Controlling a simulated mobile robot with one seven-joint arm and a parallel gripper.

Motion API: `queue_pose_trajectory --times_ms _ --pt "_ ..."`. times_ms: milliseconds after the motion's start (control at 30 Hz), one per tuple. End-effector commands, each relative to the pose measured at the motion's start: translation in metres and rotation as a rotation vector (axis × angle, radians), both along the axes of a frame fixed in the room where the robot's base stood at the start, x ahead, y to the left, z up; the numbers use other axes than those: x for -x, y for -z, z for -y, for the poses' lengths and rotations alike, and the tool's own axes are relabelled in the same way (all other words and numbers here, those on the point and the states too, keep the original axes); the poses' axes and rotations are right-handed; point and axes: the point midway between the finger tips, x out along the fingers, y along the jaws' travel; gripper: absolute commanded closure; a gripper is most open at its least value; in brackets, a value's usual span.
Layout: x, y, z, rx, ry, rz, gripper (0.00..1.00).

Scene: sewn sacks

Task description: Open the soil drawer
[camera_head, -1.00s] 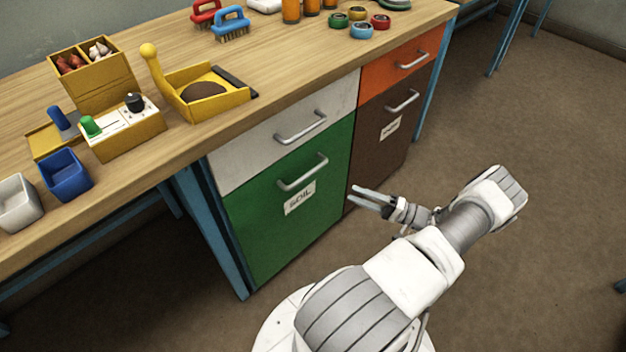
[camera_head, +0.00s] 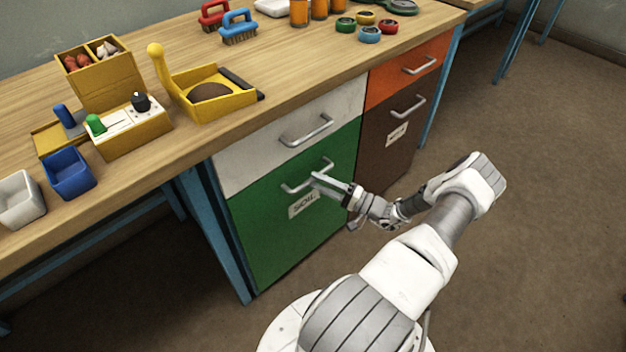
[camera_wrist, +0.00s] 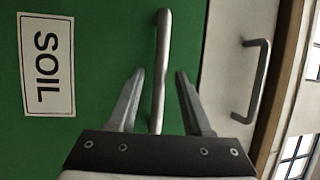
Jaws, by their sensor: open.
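The soil drawer (camera_head: 290,235) is a tall green front, shut, with a white SOIL label (camera_head: 303,204) and a grey bar handle (camera_head: 296,187) near its top. The label (camera_wrist: 47,65) and handle (camera_wrist: 161,70) also show in the wrist view, turned sideways. My gripper (camera_head: 318,178) is at the handle's right part in the head view. In the wrist view my gripper (camera_wrist: 160,75) is open, with one finger on each side of the handle. Gaps show between the bar and both fingers.
A white drawer (camera_head: 300,133) with its own handle sits above the green one. An orange drawer (camera_head: 405,75) and a brown drawer (camera_head: 395,135) are to the right. A blue table leg (camera_head: 228,235) stands at the left. Floor in front is clear.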

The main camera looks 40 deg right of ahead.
Motion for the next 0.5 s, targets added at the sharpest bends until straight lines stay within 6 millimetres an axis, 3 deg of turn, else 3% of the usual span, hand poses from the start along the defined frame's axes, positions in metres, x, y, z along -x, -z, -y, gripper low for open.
queue_pose_trajectory --times_ms 200,500 --pt "-0.018 -0.004 -0.009 -0.001 -0.001 0.0 0.5" --pt "-0.02 -0.004 -0.01 0.0 0.001 -0.001 0.5"
